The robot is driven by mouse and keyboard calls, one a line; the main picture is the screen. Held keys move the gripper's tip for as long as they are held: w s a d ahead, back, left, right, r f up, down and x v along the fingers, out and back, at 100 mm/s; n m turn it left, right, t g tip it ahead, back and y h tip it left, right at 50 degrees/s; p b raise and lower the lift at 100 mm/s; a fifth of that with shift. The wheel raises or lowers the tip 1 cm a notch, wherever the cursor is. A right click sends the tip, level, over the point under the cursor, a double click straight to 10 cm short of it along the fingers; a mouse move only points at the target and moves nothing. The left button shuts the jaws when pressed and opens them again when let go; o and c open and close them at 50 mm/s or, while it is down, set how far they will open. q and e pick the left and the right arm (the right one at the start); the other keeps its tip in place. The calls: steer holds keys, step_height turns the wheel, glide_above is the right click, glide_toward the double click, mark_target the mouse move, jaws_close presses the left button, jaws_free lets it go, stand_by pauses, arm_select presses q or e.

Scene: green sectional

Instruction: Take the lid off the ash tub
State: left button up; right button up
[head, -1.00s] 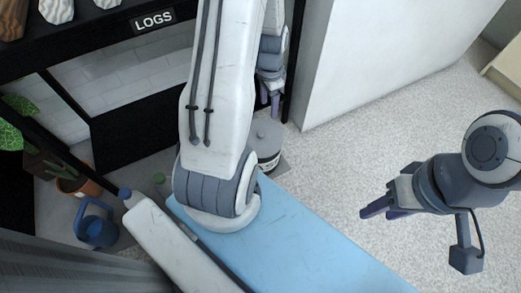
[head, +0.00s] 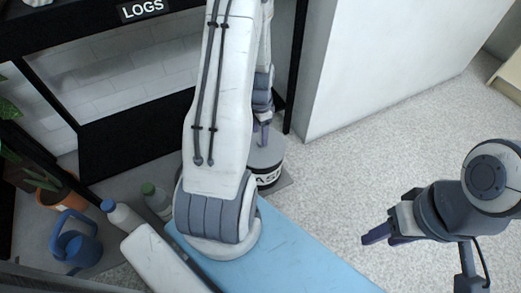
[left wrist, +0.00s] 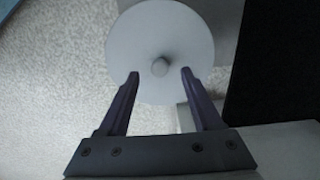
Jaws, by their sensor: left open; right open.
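The ash tub (head: 268,178) stands on the floor behind the blue surface in the head view, partly hidden by my left arm. Its dark label shows part of the word ASH. Its round grey lid (left wrist: 160,30) with a small knob (left wrist: 160,67) shows from above in the left wrist view. My left gripper (left wrist: 159,73) is open, with its fingertips on either side of the knob in that picture; I cannot tell how high above the lid they are. My right gripper (head: 366,239) is open and empty over the floor at the right.
A black rack with a LOGS sign (head: 142,9) stands behind the tub. A white block (head: 375,60) is at its right. A blue watering can (head: 72,240), bottles (head: 156,200) and a potted plant (head: 48,190) are at the left. Carpet at the right is clear.

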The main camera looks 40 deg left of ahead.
mark_target(260, 157)
arm_select(q)
step_height(260, 157, down, 3)
steer(key=shift+w+d+f+b, duration=0.1)
steer(key=shift+f+b, duration=0.1)
steer(key=shift+b, duration=0.85)
steer(key=shift+r, duration=0.1)
arm_select(e)
step_height(260, 157, down, 3)
steer(key=shift+r, duration=0.1)
arm_select(q)
jaws_close()
steer(key=shift+r, duration=0.1)
